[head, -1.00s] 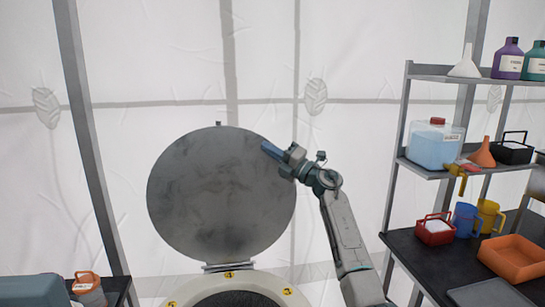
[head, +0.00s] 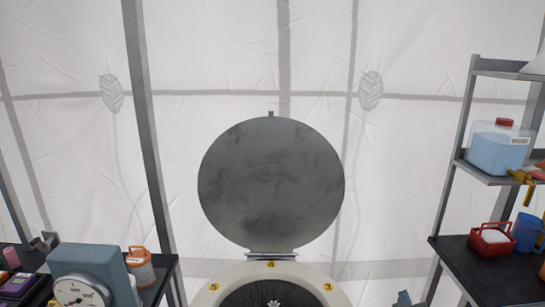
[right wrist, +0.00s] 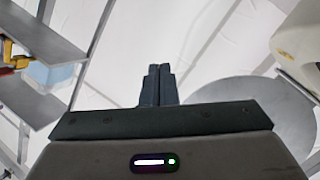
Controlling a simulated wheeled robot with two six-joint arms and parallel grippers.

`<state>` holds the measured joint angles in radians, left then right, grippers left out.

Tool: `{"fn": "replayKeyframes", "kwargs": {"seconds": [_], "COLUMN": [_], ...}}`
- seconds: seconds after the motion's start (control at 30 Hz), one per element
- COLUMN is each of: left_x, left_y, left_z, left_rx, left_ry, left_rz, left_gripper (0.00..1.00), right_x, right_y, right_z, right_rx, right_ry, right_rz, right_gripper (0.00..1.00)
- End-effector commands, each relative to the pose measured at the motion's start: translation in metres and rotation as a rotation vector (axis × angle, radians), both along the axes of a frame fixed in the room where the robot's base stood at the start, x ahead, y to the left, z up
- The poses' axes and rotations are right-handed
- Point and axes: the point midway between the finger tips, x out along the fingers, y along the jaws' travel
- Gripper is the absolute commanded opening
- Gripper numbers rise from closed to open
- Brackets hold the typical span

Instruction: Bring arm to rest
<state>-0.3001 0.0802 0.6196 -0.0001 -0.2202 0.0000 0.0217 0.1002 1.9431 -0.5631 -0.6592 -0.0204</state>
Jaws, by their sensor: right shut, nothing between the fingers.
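My right gripper (right wrist: 158,85) shows in the right wrist view with its two dark fingers together and nothing between them. In the head view only a small part of my right arm shows at the bottom edge, right of the round opening. The round grey metal lid (head: 270,185) stands open and upright in the head view. It also shows at the right of the wrist view (right wrist: 245,108), beyond the fingers and apart from them. My left gripper is in neither view.
A pale round rim (head: 235,277) with yellow number tags lies below the lid. At right, a shelf (head: 487,178) carries a blue-filled container (head: 497,150), above a dark bench with a red basket (head: 491,239). At left stands a blue-grey gauge device (head: 88,270).

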Motion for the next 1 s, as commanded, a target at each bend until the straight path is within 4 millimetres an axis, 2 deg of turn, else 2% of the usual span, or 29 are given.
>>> {"fn": "replayKeyframes", "kwargs": {"seconds": [0.03,0.1,0.2,0.3,0.4,0.6,0.87,1.0], "left_x": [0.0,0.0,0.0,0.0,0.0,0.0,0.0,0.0], "left_y": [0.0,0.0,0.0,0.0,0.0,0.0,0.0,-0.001], "left_z": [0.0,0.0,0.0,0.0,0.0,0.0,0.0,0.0], "left_rx": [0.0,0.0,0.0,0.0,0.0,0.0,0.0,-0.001], "left_ry": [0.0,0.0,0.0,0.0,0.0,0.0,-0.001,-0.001], "left_rz": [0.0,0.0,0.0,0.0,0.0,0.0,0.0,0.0], "left_gripper": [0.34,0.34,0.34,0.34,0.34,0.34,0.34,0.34], "right_x": [-0.032,-0.076,-0.138,-0.186,-0.223,-0.284,-0.352,-0.337], "right_y": [0.0,0.002,0.011,0.022,0.031,0.047,0.066,0.062], "right_z": [-0.024,-0.053,-0.084,-0.102,-0.112,-0.12,-0.119,-0.152], "right_rx": [0.065,0.163,0.282,0.363,0.42,0.498,0.571,0.571], "right_ry": [0.084,0.21,0.381,0.516,0.622,0.789,0.976,0.978], "right_rz": [-0.023,-0.053,-0.083,-0.099,-0.107,-0.111,-0.108,-0.115], "right_gripper": [0.0,0.0,0.0,0.0,0.0,0.0,0.0,0.0]}}
